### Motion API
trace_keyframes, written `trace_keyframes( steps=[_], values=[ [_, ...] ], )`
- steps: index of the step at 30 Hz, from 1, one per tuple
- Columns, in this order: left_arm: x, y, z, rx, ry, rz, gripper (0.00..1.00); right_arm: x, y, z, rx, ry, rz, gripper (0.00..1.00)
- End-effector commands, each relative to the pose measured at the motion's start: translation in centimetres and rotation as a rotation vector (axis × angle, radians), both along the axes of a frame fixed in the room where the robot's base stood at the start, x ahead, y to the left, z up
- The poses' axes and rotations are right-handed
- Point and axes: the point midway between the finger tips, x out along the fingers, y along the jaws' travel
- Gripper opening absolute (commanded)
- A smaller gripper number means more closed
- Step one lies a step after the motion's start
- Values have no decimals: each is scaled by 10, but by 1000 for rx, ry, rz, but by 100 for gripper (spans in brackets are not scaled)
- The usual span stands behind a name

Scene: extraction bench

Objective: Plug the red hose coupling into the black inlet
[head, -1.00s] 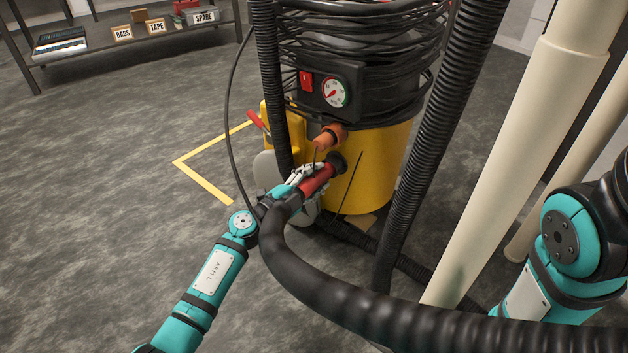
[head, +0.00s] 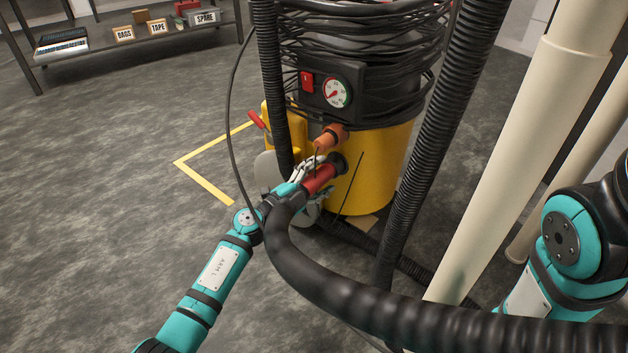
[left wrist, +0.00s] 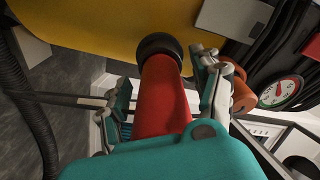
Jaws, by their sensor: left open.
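The red hose coupling (head: 320,178) sits on the end of the thick black hose (head: 300,265), with its front end at the black inlet (head: 339,162) low on the yellow drum. In the left wrist view the red coupling (left wrist: 163,100) runs straight up to the black inlet ring (left wrist: 160,44), with no clear gap between them. How deep it sits is hidden. My left gripper (head: 313,174) is open around the coupling. In the wrist view its fingers (left wrist: 162,88) stand on either side of the red body. My right gripper is out of view.
An orange fitting (head: 329,138) sticks out just above the inlet. The yellow drum (head: 385,165) carries a gauge (head: 336,93) and a red switch. Black ribbed hoses and a cream pipe (head: 525,150) stand close by. The floor at left is clear.

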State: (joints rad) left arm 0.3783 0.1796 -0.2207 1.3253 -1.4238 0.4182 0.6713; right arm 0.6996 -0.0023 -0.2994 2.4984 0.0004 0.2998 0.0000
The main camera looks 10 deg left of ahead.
Motion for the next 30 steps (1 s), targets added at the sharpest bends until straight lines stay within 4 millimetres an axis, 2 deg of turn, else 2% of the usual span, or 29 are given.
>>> trace_keyframes(
  steps=[5, 12, 18, 23, 30],
  values=[
    [-17, 13, -3, 5, 1, 2, 66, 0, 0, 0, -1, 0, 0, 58],
    [-61, 40, -5, 3, 2, 0, 66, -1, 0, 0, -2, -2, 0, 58],
    [-88, 58, -6, 1, 2, 1, 66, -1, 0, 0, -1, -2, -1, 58],
    [-98, 64, -5, 0, 0, 0, 66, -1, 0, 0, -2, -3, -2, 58],
    [-99, 66, -5, 0, -1, 1, 66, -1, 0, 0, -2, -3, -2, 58]
  ],
)
